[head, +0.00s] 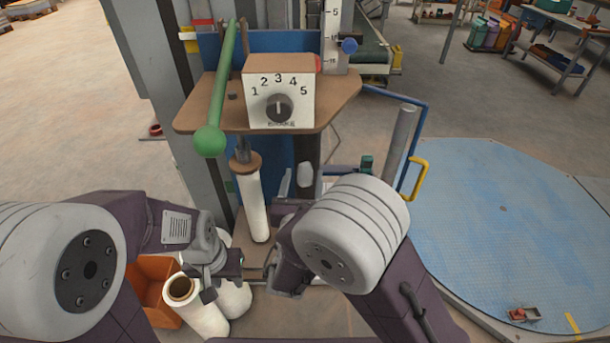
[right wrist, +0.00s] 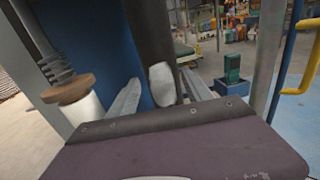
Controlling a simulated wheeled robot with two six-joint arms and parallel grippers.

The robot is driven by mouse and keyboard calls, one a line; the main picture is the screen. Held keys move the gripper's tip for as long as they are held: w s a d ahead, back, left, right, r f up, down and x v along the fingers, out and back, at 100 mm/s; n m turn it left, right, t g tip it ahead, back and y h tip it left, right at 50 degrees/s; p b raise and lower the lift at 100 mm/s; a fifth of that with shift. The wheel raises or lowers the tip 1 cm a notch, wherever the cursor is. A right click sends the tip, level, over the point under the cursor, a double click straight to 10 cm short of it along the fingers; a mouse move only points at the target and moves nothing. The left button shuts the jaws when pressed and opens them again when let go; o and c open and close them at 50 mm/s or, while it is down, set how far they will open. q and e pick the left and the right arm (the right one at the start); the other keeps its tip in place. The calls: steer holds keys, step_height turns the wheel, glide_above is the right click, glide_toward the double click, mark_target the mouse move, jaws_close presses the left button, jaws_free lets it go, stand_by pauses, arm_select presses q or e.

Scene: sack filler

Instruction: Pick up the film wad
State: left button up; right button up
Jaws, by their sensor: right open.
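The film wad (head: 305,175) is a small whitish lump in front of the dark post below the machine's shelf. In the right wrist view the film wad (right wrist: 161,84) shows beyond and between the two pale fingers of my right gripper (right wrist: 161,76). Those fingers are spread open and nothing is held; I cannot tell how far the wad is from their tips. In the head view my right forearm hides most of that gripper. My left gripper (head: 225,268) is low at left, over white film rolls; its finger opening is unclear.
A white roll (head: 256,205) hangs left of the wad, and a green-handled lever (head: 217,100) and dial box (head: 280,92) are above. White rolls (head: 203,312) stand by an orange bin (head: 155,285). A blue rail with a yellow handle (head: 418,178) is at right.

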steer(key=shift+w+d, duration=0.1)
steer(key=shift+w, duration=0.95)
steer(key=c, duration=0.3)
jaws_close()
